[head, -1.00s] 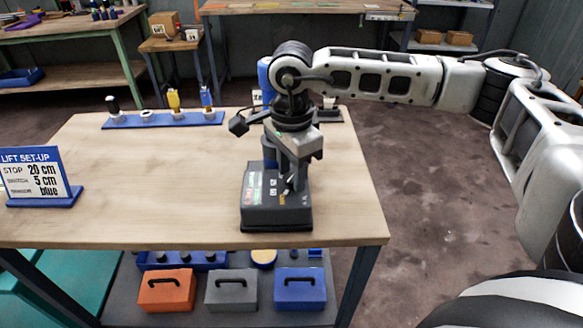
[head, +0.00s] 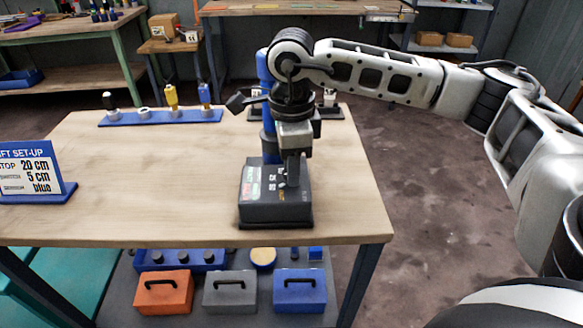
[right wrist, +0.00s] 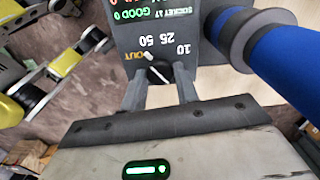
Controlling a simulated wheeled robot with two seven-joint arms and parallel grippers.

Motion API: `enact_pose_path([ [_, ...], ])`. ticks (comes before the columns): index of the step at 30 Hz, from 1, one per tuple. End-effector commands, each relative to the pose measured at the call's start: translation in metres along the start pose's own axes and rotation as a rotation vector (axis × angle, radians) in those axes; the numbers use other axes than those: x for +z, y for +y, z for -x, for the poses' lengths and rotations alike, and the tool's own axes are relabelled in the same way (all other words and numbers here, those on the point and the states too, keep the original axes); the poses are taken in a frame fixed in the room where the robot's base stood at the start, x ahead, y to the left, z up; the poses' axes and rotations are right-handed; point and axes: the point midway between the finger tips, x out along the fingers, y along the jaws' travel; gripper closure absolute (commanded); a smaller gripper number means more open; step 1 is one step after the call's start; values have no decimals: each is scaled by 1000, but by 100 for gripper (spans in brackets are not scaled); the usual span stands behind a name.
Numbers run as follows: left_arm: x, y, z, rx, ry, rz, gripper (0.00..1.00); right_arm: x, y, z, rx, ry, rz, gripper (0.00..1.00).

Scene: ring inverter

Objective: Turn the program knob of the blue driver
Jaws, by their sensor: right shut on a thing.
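The dark control box (head: 262,209) stands near the front right of the table. The blue driver (head: 264,72) rises upright behind my right arm and is partly hidden by it; its blue body also shows at the right of the right wrist view (right wrist: 282,75). The black program knob (right wrist: 158,72) has a white mark and sits among the labels OUT, 10, 25 and 50. The mark points up-left, near OUT and 50; I cannot tell which exactly. My right gripper (right wrist: 160,84) is shut on the knob, one finger on each side. My left gripper is not in view.
A sign (head: 31,172) reading 20 cm, 5 cm, blue stands on the table's left. A blue rack (head: 160,119) with several tools lies at the back. Orange (head: 163,293), grey (head: 230,293) and blue (head: 300,292) boxes sit on the lower shelf. The middle tabletop is clear.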

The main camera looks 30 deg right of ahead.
Motion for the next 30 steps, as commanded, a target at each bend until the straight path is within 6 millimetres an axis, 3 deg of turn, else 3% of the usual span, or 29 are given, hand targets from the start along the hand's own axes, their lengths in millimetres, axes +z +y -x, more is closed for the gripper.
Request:
enact_pose_path([
  [12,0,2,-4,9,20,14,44,1,0,0,-2,-3,-234,92],
  [30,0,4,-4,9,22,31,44,1,-1,2,-3,-3,-283,92],
])
